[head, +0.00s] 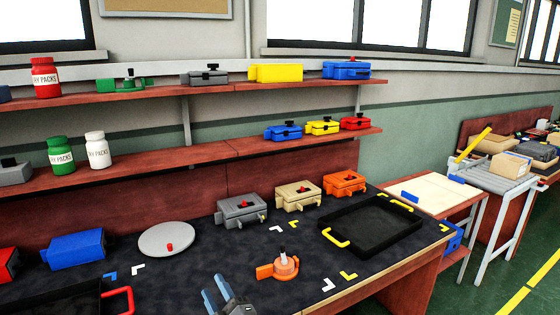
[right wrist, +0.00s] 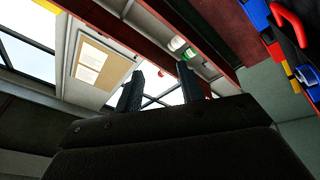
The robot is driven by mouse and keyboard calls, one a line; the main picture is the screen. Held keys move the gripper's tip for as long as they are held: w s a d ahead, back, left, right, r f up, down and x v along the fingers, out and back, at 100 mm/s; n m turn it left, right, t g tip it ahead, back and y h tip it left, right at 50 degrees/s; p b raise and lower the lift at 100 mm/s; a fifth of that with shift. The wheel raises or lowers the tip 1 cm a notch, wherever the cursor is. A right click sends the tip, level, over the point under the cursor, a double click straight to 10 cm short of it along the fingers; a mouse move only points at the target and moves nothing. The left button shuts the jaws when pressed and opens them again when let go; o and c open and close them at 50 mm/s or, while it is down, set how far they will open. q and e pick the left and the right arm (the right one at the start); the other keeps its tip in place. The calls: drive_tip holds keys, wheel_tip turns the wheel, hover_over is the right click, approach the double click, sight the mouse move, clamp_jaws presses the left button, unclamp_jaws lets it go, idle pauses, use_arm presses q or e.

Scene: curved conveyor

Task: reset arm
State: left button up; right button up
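My right gripper (head: 214,290) is at the bottom edge of the head view, over the front of the dark table. Its two fingers stand apart with nothing between them. In the right wrist view the same gripper (right wrist: 162,84) shows its fingers spread, with wall, window and shelf behind. Nearest to it on the table is an orange part with a peg (head: 284,266), to its right and apart from it. My left gripper is not in the head view.
A black tray with yellow handles (head: 376,254) lies to the right; a red-handled tray (head: 122,297) is at the lower left. A grey disc (head: 166,239) and several boxes, including a blue box (head: 76,246), stand along the back. Shelves (head: 210,155) with bottles and boxes hang above.

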drive_tip(key=s+d+f+m+g+h, duration=0.4)
drive_tip(key=s+d+f+m+h, duration=0.15)
drive_tip(key=d+f, duration=0.5)
drive_tip(key=s+d+f+m+g+h, duration=0.4)
drive_tip(key=s+d+f+m, duration=0.3)
drive_tip(key=f, duration=0.6)
drive_tip(key=s+d+f+m+g, duration=0.1)
drive_tip(key=s+d+f+g, duration=0.25)
drive_tip(key=s, duration=0.45)
drive_tip(key=s+d+f+m+g, duration=0.1)
drive_tip(key=s+d+f+g, duration=0.25)
drive_tip(key=s, duration=0.45)
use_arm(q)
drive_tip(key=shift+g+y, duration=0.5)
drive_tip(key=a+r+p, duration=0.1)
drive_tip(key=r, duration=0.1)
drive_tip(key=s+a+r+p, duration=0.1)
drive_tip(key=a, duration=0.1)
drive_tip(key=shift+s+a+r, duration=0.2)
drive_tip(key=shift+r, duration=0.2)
use_arm(e)
drive_tip(key=s+d+r, duration=0.2)
drive_tip(key=d+r, duration=0.1)
drive_tip(key=d, duration=0.1)
drive_tip(key=shift+s+d+m+h, duration=0.25)
drive_tip(key=shift+s+m+h, duration=0.1)
drive_tip(key=shift+h, duration=0.1)
